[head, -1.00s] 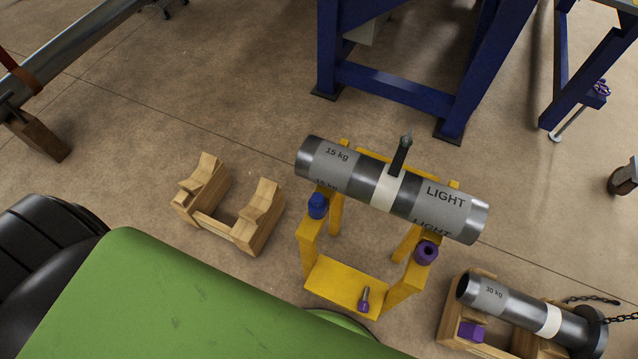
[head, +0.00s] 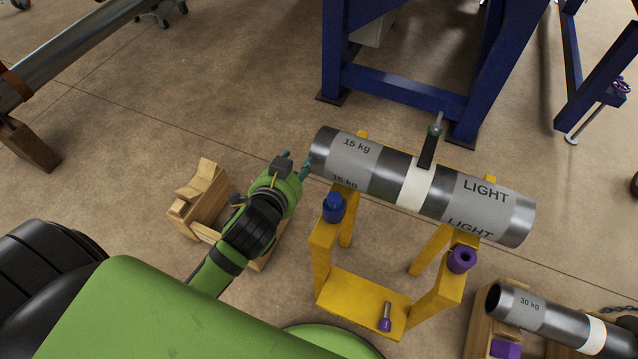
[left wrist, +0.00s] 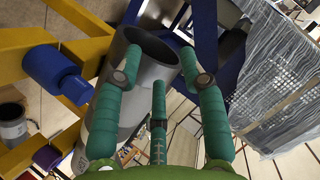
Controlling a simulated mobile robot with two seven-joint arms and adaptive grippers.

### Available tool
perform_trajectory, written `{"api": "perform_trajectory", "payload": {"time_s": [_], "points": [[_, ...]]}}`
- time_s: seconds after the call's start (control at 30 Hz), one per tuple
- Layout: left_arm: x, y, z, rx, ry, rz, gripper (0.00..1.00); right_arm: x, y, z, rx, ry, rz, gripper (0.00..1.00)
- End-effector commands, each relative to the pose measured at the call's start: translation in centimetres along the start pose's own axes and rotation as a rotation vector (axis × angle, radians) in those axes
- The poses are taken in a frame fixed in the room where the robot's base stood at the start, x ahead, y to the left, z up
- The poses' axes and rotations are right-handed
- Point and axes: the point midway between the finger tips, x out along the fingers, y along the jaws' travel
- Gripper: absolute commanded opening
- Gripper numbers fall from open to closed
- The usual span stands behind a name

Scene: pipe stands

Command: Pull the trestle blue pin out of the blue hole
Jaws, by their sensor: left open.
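The blue pin (head: 333,207) sits at the left upright of the yellow trestle (head: 322,268), below the left end of the pipe. In the left wrist view the blue pin (left wrist: 50,68) is at the left, a thick blue cylinder with a narrower blue part beside it. The blue hole itself is hidden. My left gripper (head: 305,166) is open and empty, up and left of the pin, near the pipe's left end. Its green fingers (left wrist: 160,60) appear before the pipe's open end, apart from the pin. My right gripper is not in view.
The grey 15 kg pipe (head: 375,180) lies on the trestle. A purple collar (head: 462,259) is on the right upright; a purple pin (head: 385,318) stands on the lower shelf. A wooden cradle (head: 200,190) is behind my left arm. A 30 kg pipe (head: 530,306) lies lower right.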

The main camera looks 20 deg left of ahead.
Motion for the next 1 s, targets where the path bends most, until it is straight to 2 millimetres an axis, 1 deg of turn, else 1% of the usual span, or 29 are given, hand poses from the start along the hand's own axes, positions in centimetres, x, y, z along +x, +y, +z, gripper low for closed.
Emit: {"api": "perform_trajectory", "payload": {"time_s": [0.03, 0.07, 0.1, 0.17, 0.2, 0.27, 0.3, 0.37, 0.4, 0.47, 0.5, 0.57, 0.6, 0.67, 0.7, 0.77, 0.8, 0.87, 0.9, 1.0], "points": [[0.0, -1.1, -2.2, 0.041, 0.08, -0.04, 0.41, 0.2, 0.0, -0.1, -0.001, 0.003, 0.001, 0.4], [0.0, -1.6, -3.5, 0.069, 0.129, -0.065, 0.41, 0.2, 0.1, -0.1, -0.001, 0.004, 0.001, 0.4], [-0.1, -2.4, -5.4, 0.109, 0.197, -0.098, 0.41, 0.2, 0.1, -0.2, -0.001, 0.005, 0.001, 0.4], [-0.5, -3.2, -8.4, 0.18, 0.311, -0.149, 0.41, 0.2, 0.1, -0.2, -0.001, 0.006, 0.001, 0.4], [-0.9, -3.7, -10.6, 0.237, 0.395, -0.185, 0.41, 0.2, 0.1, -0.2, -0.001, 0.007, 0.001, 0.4], [-1.9, -4.1, -14.1, 0.34, 0.537, -0.242, 0.41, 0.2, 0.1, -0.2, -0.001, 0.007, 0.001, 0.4], [-3.0, -4.0, -16.6, 0.423, 0.644, -0.282, 0.41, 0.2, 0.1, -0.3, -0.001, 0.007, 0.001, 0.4], [-5.0, -3.2, -20.3, 0.574, 0.824, -0.341, 0.41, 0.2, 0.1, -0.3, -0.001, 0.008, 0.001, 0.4], [-6.6, -2.2, -22.4, 0.691, 0.95, -0.377, 0.41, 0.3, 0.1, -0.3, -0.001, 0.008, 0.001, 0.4], [-9.1, 0.2, -24.7, 0.886, 1.137, -0.42, 0.41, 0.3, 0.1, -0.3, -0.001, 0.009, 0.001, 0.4], [-10.5, 2.1, -25.5, 1.026, 1.256, -0.437, 0.41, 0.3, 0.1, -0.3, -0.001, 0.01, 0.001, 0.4], [-12.1, 5.2, -25.5, 1.248, 1.421, -0.445, 0.41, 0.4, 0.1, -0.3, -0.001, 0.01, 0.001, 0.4], [-12.7, 7.3, -24.8, 1.405, 1.519, -0.435, 0.41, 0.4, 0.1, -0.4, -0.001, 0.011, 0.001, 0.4], [-12.8, 10.1, -22.7, 1.654, 1.646, -0.397, 0.41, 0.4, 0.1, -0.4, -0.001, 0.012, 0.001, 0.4], [-12.3, 11.4, -20.8, 1.824, 1.712, -0.353, 0.41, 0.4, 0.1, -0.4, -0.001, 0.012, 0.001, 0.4], [-10.8, 12.6, -17.4, 2.08, 1.782, -0.256, 0.41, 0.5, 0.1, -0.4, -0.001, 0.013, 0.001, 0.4], [-9.6, 12.7, -15.1, 2.245, 1.806, -0.177, 0.41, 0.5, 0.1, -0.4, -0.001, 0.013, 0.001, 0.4], [-7.5, 12.0, -11.7, 2.47, 1.809, -0.036, 0.41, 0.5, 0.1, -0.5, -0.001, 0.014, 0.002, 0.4], [-6.1, 11.1, -9.7, -2.572, -1.771, -0.062, 0.41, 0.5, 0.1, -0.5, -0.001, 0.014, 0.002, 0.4], [-3.7, 8.5, -6.2, -2.516, -1.53, -0.253, 0.41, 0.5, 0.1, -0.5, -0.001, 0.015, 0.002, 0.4]]}}
